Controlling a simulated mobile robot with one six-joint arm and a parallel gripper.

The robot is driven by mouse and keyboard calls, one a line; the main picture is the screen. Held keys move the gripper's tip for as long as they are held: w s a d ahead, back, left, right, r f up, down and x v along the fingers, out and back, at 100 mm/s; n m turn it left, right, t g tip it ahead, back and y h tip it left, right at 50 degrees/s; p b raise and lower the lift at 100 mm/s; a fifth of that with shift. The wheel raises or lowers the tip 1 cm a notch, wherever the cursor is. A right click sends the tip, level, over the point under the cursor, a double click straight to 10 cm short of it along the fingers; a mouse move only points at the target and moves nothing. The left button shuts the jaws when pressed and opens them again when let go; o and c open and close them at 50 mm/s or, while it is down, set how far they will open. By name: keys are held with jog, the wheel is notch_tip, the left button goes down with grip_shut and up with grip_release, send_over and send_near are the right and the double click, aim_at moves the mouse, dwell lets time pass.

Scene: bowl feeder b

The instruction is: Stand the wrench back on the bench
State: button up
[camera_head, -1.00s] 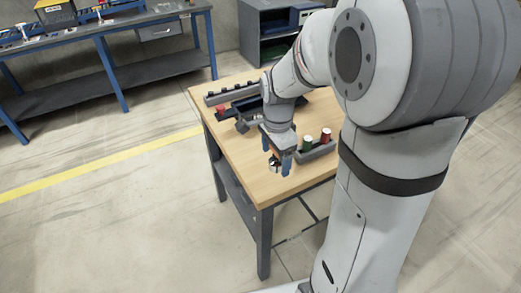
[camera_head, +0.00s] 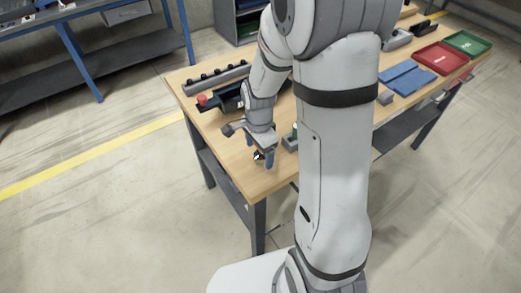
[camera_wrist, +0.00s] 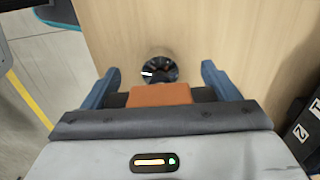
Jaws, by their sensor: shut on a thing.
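My gripper (camera_head: 261,157) points down low over the near left part of the wooden bench (camera_head: 225,160); its blue fingers also show in the wrist view (camera_wrist: 160,70). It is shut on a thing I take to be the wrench. Only a round dark end with a white mark (camera_wrist: 158,71) shows between the fingers, beyond an orange-brown block (camera_wrist: 160,95). In the head view a small black-and-white piece (camera_head: 258,155) shows between the fingers. I cannot tell whether it touches the bench. The rest of the held thing is hidden.
A grey holder (camera_head: 289,143) stands close right of my gripper, partly hidden by my arm. A dark fixture with a red knob (camera_head: 202,99) and a grey rail (camera_head: 216,76) lie behind. Blue panels (camera_head: 407,78), a red tray (camera_head: 440,58) and a green tray (camera_head: 467,43) are farther right.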

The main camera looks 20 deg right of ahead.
jog(key=shift+f, duration=0.4)
jog(key=shift+f, duration=0.15)
jog(key=o, duration=1.2)
